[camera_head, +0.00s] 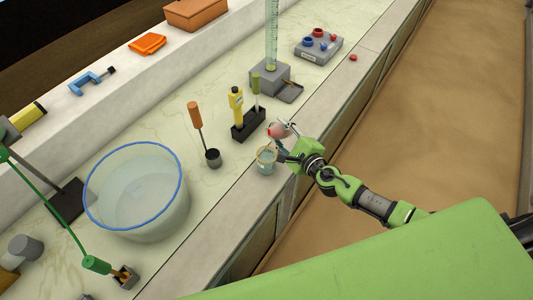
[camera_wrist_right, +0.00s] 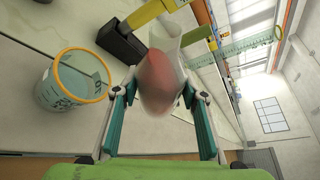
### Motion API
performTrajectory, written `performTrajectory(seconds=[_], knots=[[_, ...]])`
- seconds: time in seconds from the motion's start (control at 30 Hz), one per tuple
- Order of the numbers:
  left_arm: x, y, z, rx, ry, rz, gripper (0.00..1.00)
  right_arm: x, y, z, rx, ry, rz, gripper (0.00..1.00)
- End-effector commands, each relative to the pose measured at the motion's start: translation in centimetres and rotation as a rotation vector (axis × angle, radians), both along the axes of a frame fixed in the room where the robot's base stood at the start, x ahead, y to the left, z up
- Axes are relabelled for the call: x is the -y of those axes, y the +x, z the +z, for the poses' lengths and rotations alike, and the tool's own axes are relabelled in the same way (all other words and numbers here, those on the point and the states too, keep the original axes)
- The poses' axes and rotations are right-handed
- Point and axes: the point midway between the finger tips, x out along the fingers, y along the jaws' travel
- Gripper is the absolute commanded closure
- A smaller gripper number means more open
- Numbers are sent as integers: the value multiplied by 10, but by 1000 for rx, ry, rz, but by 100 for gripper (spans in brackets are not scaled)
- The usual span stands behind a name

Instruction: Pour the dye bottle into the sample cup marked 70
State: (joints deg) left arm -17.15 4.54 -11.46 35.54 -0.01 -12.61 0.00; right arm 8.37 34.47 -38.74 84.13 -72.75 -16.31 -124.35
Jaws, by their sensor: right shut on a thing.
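The dye bottle (camera_head: 277,130), pale with a reddish part, is held in my right gripper (camera_head: 284,142) just above the counter's front side. In the right wrist view the bottle (camera_wrist_right: 157,82) lies between the two fingers, its rounded red part toward the camera. It looks tilted; its mouth is not clear, and no stream shows. A clear sample cup (camera_head: 266,162) with an orange rim stands upright close beside and below the gripper. In the right wrist view the cup (camera_wrist_right: 73,82) is left of the bottle, with dark markings I cannot read. My left gripper is not in view.
A large blue-rimmed tub (camera_head: 140,225) stands left of the cup. A grey block (camera_head: 270,75) carries a tall graduated cylinder (camera_head: 271,35).

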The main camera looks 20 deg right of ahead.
Motion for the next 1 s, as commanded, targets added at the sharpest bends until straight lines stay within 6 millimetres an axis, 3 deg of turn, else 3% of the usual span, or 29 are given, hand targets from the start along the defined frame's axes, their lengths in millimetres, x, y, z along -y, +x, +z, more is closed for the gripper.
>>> performTrajectory(seconds=[1.0], knots=[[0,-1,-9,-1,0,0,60,1,1,-1,31,-52,0,83]])
